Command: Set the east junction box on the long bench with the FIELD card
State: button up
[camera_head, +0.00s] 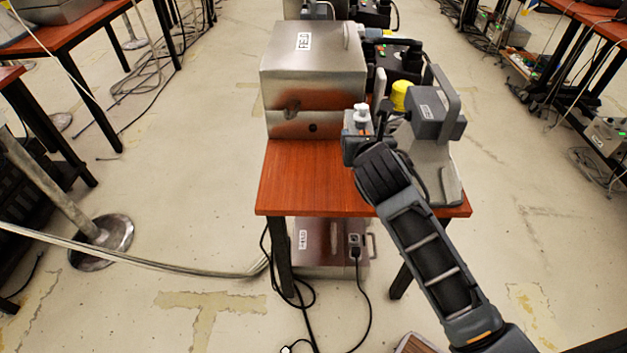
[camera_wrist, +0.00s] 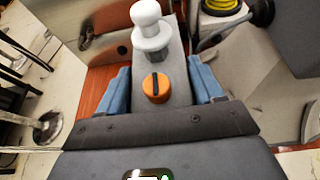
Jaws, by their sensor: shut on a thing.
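My gripper (camera_wrist: 160,85) has its blue fingers shut on the sides of a small grey box (camera_wrist: 176,65). This box has a white knob (camera_wrist: 148,22) on top and an orange dial (camera_wrist: 155,88); no name shows on it. In the head view the grey box (camera_head: 357,147) is at my gripper's end, over the right half of a red-brown bench (camera_head: 305,185). I cannot tell whether it touches the bench top.
A grey device (camera_head: 437,115) with a handle stands close right of my gripper, with a yellow part (camera_head: 401,95) behind. A metal case (camera_head: 325,245) with a card sits under the bench. Cables lie at its left. The bench's front left is bare. A post base (camera_head: 98,246) stands left.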

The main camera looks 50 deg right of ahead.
jog(key=shift+s+d, duration=0.3)
jog(key=shift+d, duration=0.05)
jog(key=w+a+f+b, duration=0.1)
jog(key=w+a+f, duration=0.1)
jog(key=w, duration=0.1)
jog(key=w+a+f, duration=0.2)
jog(key=w, duration=0.1)
jog(key=w+a+f+b, duration=0.1)
jog(key=w+a+f, duration=0.1)
jog(key=w+f, duration=0.1)
jog(key=shift+w+a+b, duration=0.1)
jog(key=shift+a+b, duration=0.1)
jog(key=shift+b, duration=0.1)
jog(key=shift+f+b, duration=0.5)
jog(key=shift+f, duration=1.45)
jog(key=shift+f, duration=0.1)
jog(key=o, duration=1.2)
